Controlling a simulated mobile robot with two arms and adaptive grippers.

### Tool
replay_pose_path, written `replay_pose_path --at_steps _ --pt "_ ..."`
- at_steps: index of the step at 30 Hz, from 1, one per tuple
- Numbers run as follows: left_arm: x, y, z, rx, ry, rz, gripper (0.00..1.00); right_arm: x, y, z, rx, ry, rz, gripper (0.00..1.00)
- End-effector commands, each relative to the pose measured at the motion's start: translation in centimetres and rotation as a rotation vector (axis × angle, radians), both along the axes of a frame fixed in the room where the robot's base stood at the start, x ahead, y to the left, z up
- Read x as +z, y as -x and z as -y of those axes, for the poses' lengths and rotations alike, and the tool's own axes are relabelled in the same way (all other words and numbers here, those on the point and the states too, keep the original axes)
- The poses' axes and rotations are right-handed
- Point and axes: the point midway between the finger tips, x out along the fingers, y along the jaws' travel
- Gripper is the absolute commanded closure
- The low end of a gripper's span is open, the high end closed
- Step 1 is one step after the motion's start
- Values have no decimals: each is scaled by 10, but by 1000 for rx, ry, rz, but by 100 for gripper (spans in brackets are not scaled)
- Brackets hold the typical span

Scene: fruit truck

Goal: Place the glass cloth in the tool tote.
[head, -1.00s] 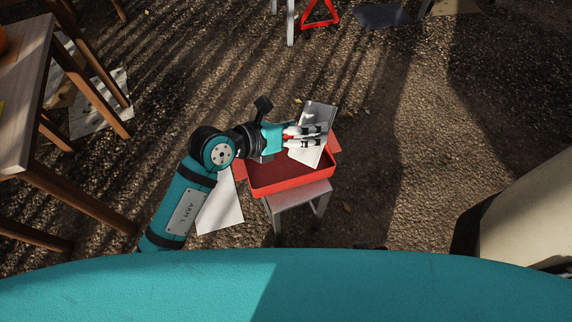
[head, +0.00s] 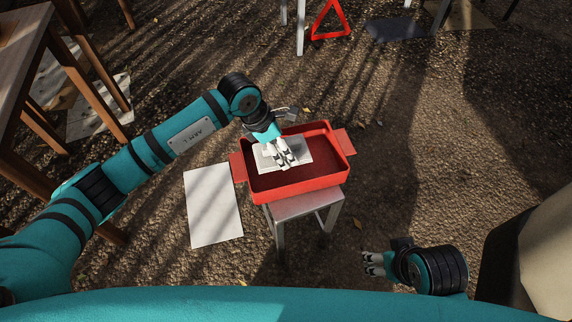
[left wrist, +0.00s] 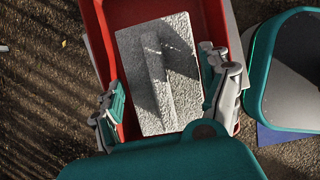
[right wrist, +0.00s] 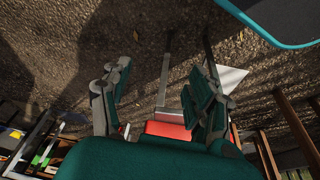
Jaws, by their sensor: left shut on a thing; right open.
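The glass cloth is a pale grey, flat rectangle (head: 301,153) inside the red tool tote (head: 300,191). It looks nearly flat, over the tote's dark floor; whether it touches the floor I cannot tell. My left gripper (head: 284,160) is above the cloth in the tote and shut on it. In the left wrist view the cloth (left wrist: 160,75) spans between the two fingers (left wrist: 165,95), within the tote's red walls (left wrist: 212,25). My right gripper (head: 371,263) is open and empty, in front of the tote and to its right. Its parted fingers also show in the right wrist view (right wrist: 162,85).
The tote stands on a small grey stool (head: 305,204). A white sheet (head: 213,205) lies on the gravel left of it. A wooden table (head: 22,60) is at the left, a red triangle (head: 330,22) at the back. A pale bulky object (head: 535,250) stands at right.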

Motion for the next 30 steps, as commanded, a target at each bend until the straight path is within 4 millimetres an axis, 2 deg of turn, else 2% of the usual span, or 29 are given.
replay_pose_path --at_steps 1,3,15,27,28,30 --pt "-14 1 0 2 1 -3 47 -5 -1 0 0 0 3 40" --pt "-28 1 0 2 1 -4 47 -7 -2 0 0 -1 8 40" --pt "-72 0 1 2 3 -1 47 7 -56 -17 22 -54 265 40" --pt "-75 0 1 1 3 2 47 11 -62 -19 25 -62 300 40" --pt "-75 0 1 1 3 2 19 12 -63 -19 25 -62 303 40" --pt "-75 0 1 1 3 2 9 12 -63 -19 25 -62 302 40"
